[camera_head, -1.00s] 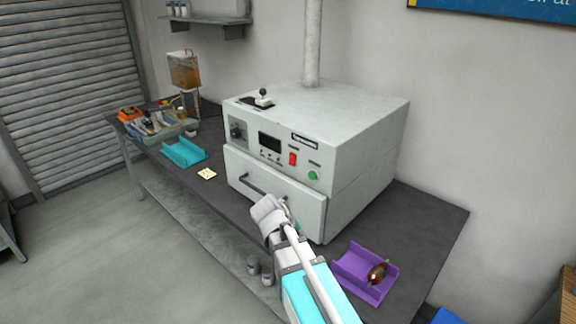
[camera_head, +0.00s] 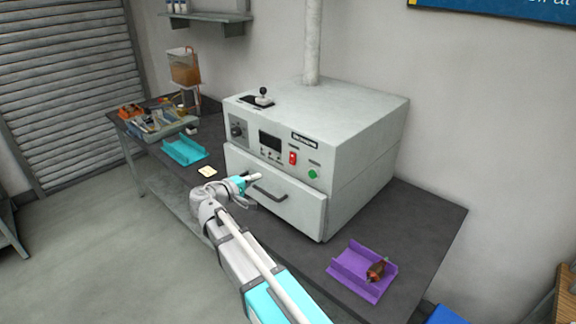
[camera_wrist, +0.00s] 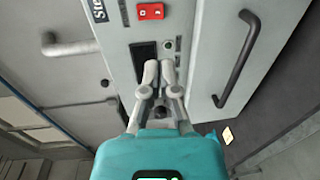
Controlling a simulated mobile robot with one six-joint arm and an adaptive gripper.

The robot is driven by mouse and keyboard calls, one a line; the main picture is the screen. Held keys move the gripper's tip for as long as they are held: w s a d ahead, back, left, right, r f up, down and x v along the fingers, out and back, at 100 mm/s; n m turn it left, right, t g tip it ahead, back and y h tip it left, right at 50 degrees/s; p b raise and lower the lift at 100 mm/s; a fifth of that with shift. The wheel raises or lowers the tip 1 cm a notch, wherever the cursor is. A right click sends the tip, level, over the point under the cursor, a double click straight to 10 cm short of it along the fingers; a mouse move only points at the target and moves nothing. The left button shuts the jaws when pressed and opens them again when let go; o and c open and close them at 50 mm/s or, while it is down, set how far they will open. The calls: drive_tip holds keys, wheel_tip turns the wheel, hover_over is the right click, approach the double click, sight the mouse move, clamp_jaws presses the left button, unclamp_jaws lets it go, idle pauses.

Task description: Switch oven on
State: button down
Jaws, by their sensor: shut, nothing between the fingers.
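The oven (camera_head: 355,125) is a pale grey box on the bench. Its front panel has a dark display (camera_head: 270,143), a red switch (camera_head: 292,158), a green button (camera_head: 313,174) and a dark knob (camera_head: 237,131). The red switch also shows at the top of the wrist view (camera_wrist: 150,11), beyond my fingertips. My gripper (camera_head: 258,177) is shut and empty in front of the oven, below the display and left of the red switch. In the wrist view my fingertips (camera_wrist: 158,70) overlap the panel beside the display; I cannot tell whether they touch it. The display looks dark.
The oven's lower front is closed, with a dark bar handle (camera_head: 270,193) close to my gripper. A purple tray (camera_head: 348,265) with a reddish-brown part (camera_head: 377,269) lies at the right. A teal tray (camera_head: 185,152) and a small pale card (camera_head: 207,171) lie left of the oven.

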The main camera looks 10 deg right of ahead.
sight(291, 163)
drive_tip(key=shift+d, duration=0.15)
drive_tip(key=b+x, duration=0.1)
drive_tip(key=x, duration=1.2)
drive_tip(key=shift+w+d+f+b, duration=0.1)
drive_tip(key=shift+w+d+b, duration=0.1)
drive_tip(key=shift+b, duration=0.15)
drive_tip(key=shift+d, duration=0.15)
drive_tip(key=shift+d, duration=0.2)
drive_tip(key=shift+a, duration=0.15)
